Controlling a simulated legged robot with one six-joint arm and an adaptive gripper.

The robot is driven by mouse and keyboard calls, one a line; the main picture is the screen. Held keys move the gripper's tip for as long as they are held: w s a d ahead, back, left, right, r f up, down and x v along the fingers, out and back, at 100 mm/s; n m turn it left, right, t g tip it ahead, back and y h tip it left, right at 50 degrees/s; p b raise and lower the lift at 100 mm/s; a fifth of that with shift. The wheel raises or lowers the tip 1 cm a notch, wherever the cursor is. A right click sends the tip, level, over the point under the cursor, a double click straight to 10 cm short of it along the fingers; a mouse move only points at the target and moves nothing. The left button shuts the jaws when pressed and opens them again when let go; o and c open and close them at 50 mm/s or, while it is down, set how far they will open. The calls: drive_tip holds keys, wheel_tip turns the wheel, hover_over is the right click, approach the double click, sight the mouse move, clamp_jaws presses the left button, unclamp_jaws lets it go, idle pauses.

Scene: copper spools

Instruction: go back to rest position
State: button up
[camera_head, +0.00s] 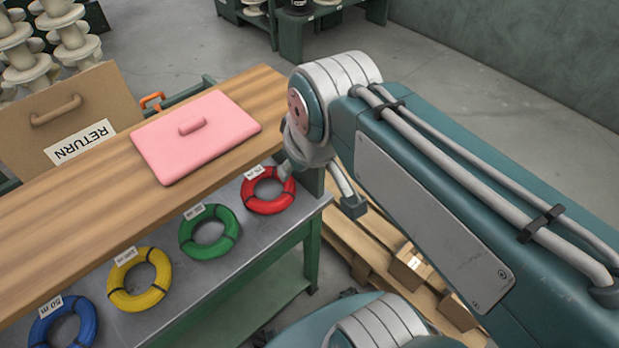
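My gripper (319,189) shows below the bent joint of my arm, at the right end of the workbench. Its two fingers are spread apart, with nothing seen between them. The left finger overlaps the upper right of the red coil (268,205) in the picture; I cannot tell if they touch. The right finger, with a dark tip, hangs over the area beside the bench. The gripper's base is partly hidden by my arm.
The grey shelf (232,268) also holds green (210,247), yellow (139,294) and blue (62,325) coils. A pink lidded item (195,148) lies on the wooden top (75,215). A RETURN box (105,95) stands behind. Pallets (345,240) with cartons (408,266) lie below right.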

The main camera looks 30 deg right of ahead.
drive_tip(key=s+f+m, duration=0.2)
drive_tip(key=f, duration=0.1)
drive_tip(key=shift+s+d+m+t, duration=0.1)
drive_tip(key=shift+d+m+t, duration=0.2)
drive_tip(key=shift+d, duration=0.1)
